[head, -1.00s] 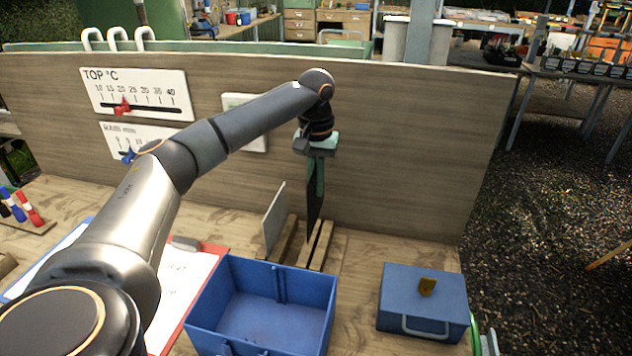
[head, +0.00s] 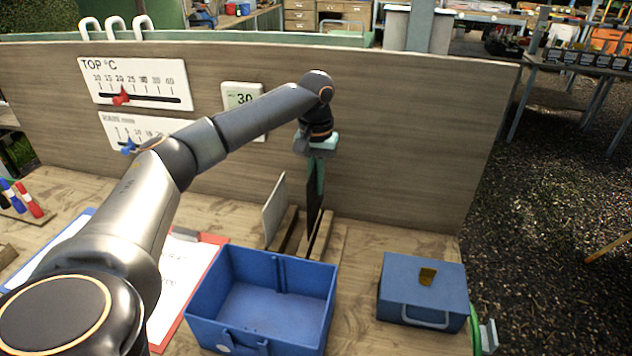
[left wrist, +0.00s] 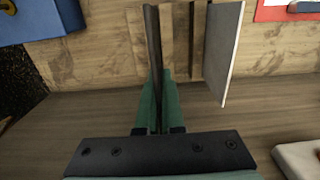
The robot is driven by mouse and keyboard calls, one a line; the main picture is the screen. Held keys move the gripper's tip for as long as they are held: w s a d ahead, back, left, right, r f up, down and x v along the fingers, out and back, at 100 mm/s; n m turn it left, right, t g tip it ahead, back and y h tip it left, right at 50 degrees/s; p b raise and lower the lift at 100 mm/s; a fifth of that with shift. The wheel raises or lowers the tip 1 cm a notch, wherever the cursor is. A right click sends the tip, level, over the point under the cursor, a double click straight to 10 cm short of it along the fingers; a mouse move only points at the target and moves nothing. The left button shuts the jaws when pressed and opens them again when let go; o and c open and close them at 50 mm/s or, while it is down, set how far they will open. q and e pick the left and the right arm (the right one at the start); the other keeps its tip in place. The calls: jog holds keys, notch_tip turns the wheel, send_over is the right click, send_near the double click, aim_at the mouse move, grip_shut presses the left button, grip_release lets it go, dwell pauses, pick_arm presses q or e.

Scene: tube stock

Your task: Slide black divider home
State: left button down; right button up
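The black divider (head: 312,212) is a thin dark panel, upright and seen nearly edge-on. My left gripper (head: 316,180) is shut on its upper part; the teal fingers pinch it. In the left wrist view the divider (left wrist: 153,45) runs away between the fingertips (left wrist: 157,100). Its lower part reaches down among the wooden strips of a rack (head: 328,240); I cannot tell how far it sits in a slot. A pale grey divider (head: 274,212) stands in the rack to its left. My right gripper is out of view.
A blue open bin (head: 215,300) with ribbed inner walls stands in front of the rack. A closed blue box (head: 440,280) is to its right. A wooden panel (head: 400,150) rises close behind the rack. A red clipboard (head: 218,250) lies left of the bin.

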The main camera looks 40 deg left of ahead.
aim_at(316, 212)
pick_arm(q)
jog(key=shift+f, duration=0.15)
jog(key=shift+f, duration=1.35)
jog(key=shift+f, duration=0.15)
jog(key=shift+f+b, duration=0.4)
jog(key=shift+f, duration=0.95)
jog(key=shift+f, duration=0.1)
jog(key=shift+f, duration=1.25)
jog(key=c, duration=1)
grip_release()
